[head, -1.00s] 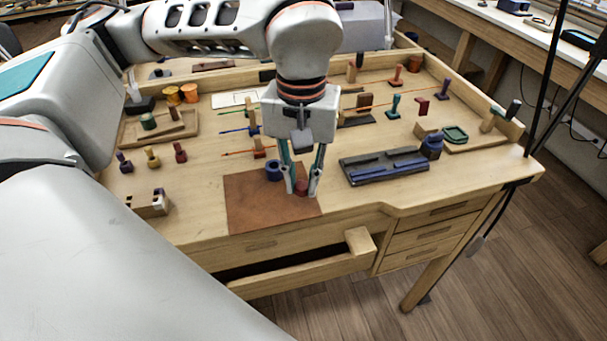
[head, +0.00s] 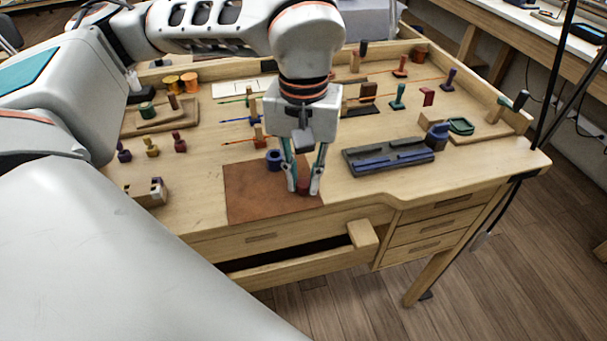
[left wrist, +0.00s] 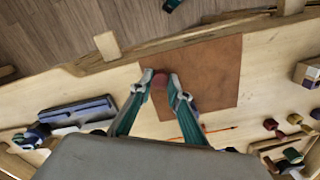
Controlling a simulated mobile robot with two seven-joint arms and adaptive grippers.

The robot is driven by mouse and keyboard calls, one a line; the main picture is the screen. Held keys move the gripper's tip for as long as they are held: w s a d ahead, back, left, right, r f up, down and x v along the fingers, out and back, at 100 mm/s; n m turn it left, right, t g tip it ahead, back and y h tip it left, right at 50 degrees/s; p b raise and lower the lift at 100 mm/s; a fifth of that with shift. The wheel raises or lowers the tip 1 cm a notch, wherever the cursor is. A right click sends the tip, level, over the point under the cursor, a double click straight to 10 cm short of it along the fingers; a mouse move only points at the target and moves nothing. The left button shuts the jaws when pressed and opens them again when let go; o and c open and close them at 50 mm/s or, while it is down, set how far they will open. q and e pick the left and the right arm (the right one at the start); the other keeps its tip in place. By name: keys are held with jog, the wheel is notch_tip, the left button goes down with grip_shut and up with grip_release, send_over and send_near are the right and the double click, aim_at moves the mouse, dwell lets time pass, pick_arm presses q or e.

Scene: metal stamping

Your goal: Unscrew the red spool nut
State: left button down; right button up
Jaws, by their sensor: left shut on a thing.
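The red spool nut (head: 304,189) is a small dark red round piece near the right side of the brown leather mat (head: 252,203). My left gripper (head: 304,186) points down over the mat, with its two teal-and-grey fingers shut on the red nut, one on each side. In the left wrist view the nut (left wrist: 160,77) shows between the fingertips of my left gripper (left wrist: 160,79). The fingers partly hide the nut, and I cannot see a thread or what lies beneath it. My right gripper is not in view.
A blue ring-shaped piece (head: 274,159) sits on the mat, just left of the fingers. A dark tray with blue bars (head: 388,156) lies to the right. Several small coloured pegs stand farther back. A drawer (head: 300,258) is open at the front edge.

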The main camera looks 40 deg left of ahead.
pick_arm(q)
jog(key=shift+f, duration=0.35)
jog(key=c, duration=1.8)
grip_release()
notch_tip(320, 180, up, 12)
jog(key=shift+r, duration=0.1)
